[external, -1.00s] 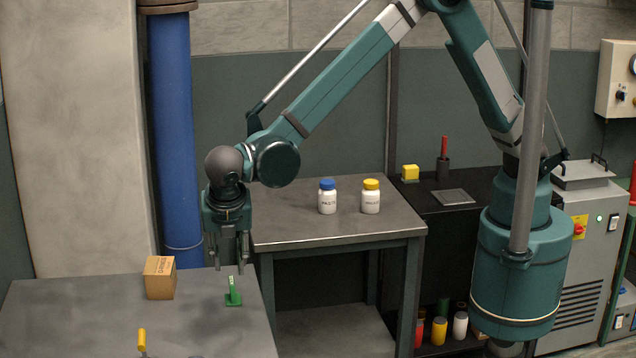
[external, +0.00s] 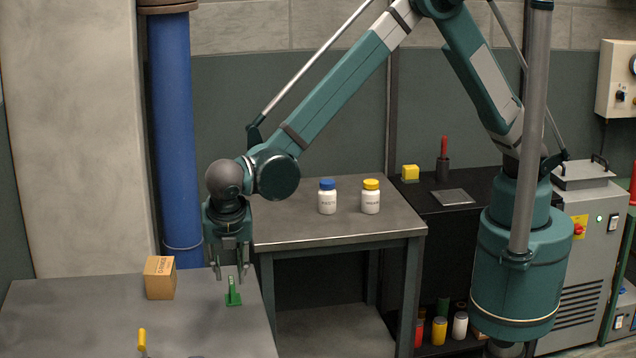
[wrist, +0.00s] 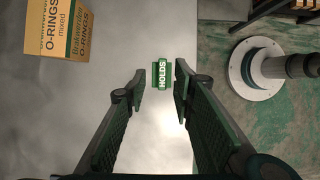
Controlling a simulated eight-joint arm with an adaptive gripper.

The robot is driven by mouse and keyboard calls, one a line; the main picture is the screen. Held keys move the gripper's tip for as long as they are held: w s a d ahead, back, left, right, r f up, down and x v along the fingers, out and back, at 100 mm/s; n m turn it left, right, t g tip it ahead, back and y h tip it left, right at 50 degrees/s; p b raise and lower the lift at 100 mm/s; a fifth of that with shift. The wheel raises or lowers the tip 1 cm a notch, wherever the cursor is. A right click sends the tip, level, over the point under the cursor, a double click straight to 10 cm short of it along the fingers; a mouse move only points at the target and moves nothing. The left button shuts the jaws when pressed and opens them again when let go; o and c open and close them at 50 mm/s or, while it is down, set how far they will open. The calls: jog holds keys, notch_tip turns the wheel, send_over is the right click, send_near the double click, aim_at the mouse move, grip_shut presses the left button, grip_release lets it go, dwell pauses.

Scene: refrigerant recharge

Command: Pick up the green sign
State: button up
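The green sign (external: 233,292) stands upright on the grey table near its right edge. In the wrist view the sign (wrist: 162,75) shows from above, with white lettering that reads "HOLDS". My gripper (external: 229,275) points down just above the sign and is open and empty. In the wrist view the fingers of my gripper (wrist: 159,80) are spread to either side of the sign, with gaps on both sides. I cannot tell whether the fingertips reach down to the sign's top.
A cardboard O-rings box (external: 160,278) stands left of the sign on the grey table (external: 80,320). A yellow-handled item (external: 142,340) is at the front. A second table (external: 290,225) behind holds a blue-capped bottle (external: 327,197) and a yellow-capped bottle (external: 371,197).

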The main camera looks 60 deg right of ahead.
aim_at(232, 280)
jog(key=shift+f, duration=0.1)
jog(key=shift+s+x, duration=0.15)
jog(key=shift+x, duration=1.1)
jog(key=shift+s+x, duration=0.15)
jog(key=shift+x, duration=1.1)
jog(key=shift+f, duration=0.1)
jog(key=shift+c, duration=0.5)
grip_shut()
